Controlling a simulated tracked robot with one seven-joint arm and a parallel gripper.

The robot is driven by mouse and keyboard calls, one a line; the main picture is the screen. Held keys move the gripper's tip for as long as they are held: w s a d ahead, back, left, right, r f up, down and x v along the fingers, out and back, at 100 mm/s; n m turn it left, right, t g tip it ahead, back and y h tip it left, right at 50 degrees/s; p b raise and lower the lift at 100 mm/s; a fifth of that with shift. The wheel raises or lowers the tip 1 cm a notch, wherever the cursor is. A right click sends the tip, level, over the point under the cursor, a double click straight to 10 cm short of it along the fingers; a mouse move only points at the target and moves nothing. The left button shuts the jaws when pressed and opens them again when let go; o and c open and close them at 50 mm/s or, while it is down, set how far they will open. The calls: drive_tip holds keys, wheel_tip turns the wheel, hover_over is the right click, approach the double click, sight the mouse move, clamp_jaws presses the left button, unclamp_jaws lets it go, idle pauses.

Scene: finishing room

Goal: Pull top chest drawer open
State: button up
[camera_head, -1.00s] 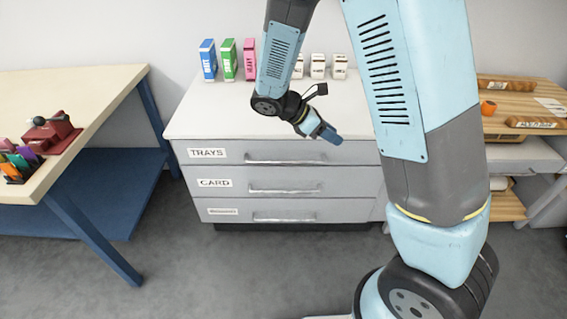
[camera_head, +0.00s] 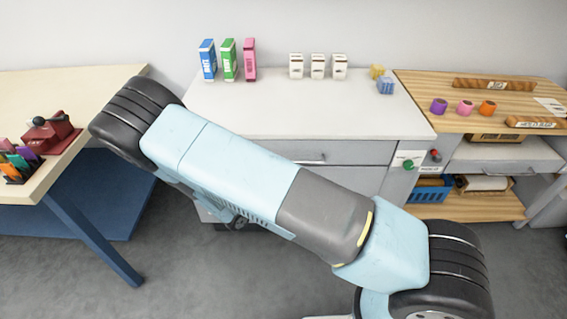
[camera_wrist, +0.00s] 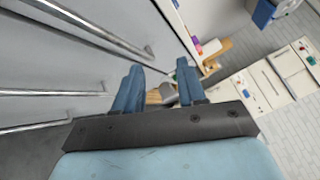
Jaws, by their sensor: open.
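The grey chest (camera_head: 300,110) stands against the back wall in the head view. Its top drawer (camera_head: 350,152) looks flush with the front, and only the right end of its bar handle (camera_head: 312,161) shows. My arm covers the rest of the chest front and hides my gripper there. In the wrist view, my gripper (camera_wrist: 158,72) is open with nothing between its fingers. Several bar handles run along the drawer fronts at left. The uppermost, apparently the top drawer's handle (camera_wrist: 95,25), ends just left of the fingers. I see no contact with it.
Coloured boxes (camera_head: 228,60) and white boxes (camera_head: 318,66) stand on the chest top. A blue-legged table (camera_head: 80,85) is at left. A wooden-topped bench (camera_head: 440,90) with rolls stands at right. Grey floor (camera_head: 200,285) lies open in front.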

drive_tip(key=s+a+f+n+t+y, duration=0.1)
drive_tip(key=a+f+n+t+y, duration=0.35)
drive_tip(key=f+n, duration=0.3)
drive_tip(key=shift+n+t, duration=0.25)
drive_tip(key=shift+n, duration=0.1)
drive_tip(key=x, duration=1.3)
drive_tip(key=shift+w+d+r, duration=0.2)
drive_tip(key=shift+w, duration=0.1)
drive_tip(key=shift+c, duration=0.3)
clamp_jaws()
